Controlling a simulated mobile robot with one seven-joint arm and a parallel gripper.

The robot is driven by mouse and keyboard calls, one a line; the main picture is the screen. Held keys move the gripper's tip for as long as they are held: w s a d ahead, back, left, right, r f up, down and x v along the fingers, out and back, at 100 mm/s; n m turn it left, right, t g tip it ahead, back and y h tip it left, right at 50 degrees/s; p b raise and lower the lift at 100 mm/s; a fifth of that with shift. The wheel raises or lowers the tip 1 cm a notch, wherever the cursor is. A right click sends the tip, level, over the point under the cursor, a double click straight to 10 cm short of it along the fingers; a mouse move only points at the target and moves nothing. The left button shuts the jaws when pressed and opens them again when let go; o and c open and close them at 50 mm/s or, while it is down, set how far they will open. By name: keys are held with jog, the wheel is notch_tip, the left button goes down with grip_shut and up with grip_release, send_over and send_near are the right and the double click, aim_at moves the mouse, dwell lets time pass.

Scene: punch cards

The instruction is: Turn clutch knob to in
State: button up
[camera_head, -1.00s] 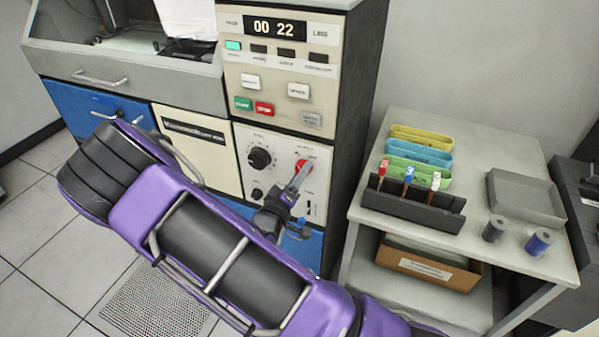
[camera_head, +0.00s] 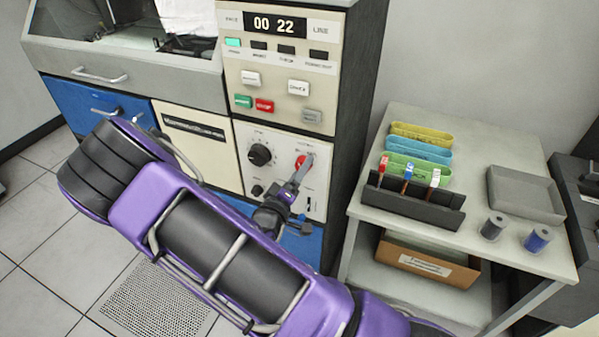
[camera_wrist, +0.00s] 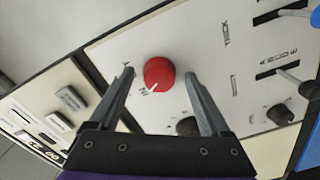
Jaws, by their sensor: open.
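The clutch knob is a round red knob (camera_wrist: 159,73) with a white pointer mark on the cream panel. In the wrist view it sits between and beyond the tips of my gripper (camera_wrist: 162,75), whose two grey fingers are spread on either side of it. I cannot tell whether either finger touches it. The small lettering around the knob is too blurred to read fully.
A large black dial (camera_head: 260,155) and a smaller black knob (camera_head: 257,191) sit left of the red knob. A display reading 00 22 (camera_head: 274,27) and several buttons are above. A table (camera_head: 480,130) with a card rack (camera_head: 411,204) stands at right.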

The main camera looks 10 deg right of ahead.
jog(key=v, duration=1.7)
jog(key=shift+s, duration=0.15)
jog(key=shift+a, duration=0.1)
